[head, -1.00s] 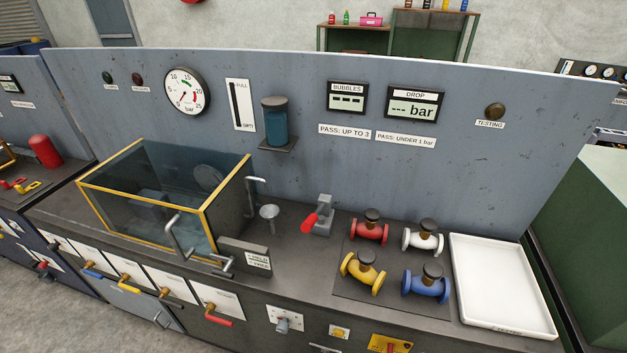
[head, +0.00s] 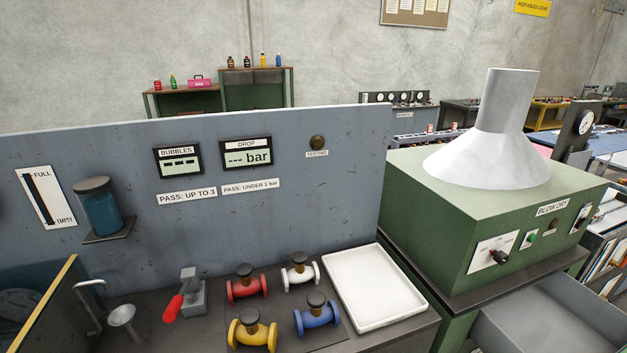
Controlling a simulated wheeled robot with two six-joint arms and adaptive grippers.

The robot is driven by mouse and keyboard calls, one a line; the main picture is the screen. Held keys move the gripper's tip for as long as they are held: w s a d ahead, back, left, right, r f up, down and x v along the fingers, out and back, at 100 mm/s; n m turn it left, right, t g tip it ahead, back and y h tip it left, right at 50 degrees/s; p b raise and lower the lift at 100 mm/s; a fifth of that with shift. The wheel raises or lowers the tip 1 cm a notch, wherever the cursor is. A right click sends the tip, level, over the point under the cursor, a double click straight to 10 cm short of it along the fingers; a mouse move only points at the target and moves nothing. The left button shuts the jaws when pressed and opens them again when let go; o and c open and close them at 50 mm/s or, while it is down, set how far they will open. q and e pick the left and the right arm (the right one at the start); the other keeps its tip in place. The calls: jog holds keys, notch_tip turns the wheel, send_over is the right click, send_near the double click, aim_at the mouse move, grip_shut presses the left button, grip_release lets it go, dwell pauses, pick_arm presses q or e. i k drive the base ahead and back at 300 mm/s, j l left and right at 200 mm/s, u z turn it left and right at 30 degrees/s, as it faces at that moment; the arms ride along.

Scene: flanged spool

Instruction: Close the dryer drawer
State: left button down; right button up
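The green dryer (head: 500,215), labelled BLOW DRY, stands at the right with a pale metal hood (head: 492,150) on top. Its front carries a dark knob, a green button and a small gauge. Below its body, a grey drawer (head: 545,318) is pulled out toward the lower right. The drawer's front end and handle are cut off by the picture's edge. The part of its inside that shows looks empty. Neither of my grippers shows in the head view.
Several flanged spools, red (head: 246,287), white (head: 299,273), yellow (head: 252,331) and blue (head: 316,316), stand on the dark bench beside a white tray (head: 412,308). A red-handled lever (head: 184,298) is left of them. A grey panel (head: 345,200) rises behind.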

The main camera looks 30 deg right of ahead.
aim_at(558, 314)
jog(key=z, duration=0.45)
jog(key=l+z, duration=0.1)
jog(key=z, duration=0.3)
jog(key=k+z, duration=0.1)
jog(key=z, duration=0.35)
jog(key=l+z, duration=0.1)
jog(key=z, duration=0.35)
jog(key=l+z, duration=0.1)
jog(key=z, duration=0.75)
jog(key=l+z, duration=0.15)
jog(key=z, duration=0.3)
